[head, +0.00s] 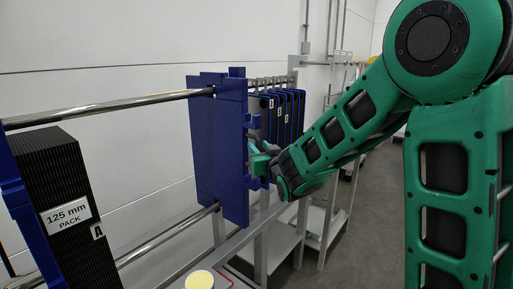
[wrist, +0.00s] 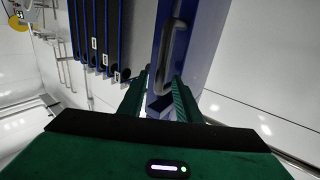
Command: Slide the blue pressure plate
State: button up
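The blue pressure plate (head: 222,150) hangs upright on two shiny horizontal rails in the middle of the head view. In the wrist view the plate (wrist: 197,50) shows its edge face with a grey bar handle (wrist: 178,45). My gripper (head: 256,166) is at the plate's right side, by the handle. In the wrist view my gripper (wrist: 160,84) has its two green fingers apart, with the lower end of the handle between or just beyond the tips. I cannot tell whether a finger touches it.
A black plate pack (head: 62,200) labelled "125 mm PACK" stands at the left before a blue end frame (head: 22,205). Several dark blue-edged plates (head: 280,115) hang behind the pressure plate. The upper rail (head: 110,107) is bare between pack and plate. A yellow-topped button (head: 199,280) sits below.

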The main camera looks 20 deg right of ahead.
jog(key=shift+w, duration=1.45)
grip_shut()
jog(key=shift+d+f, duration=0.1)
jog(key=shift+d, duration=0.05)
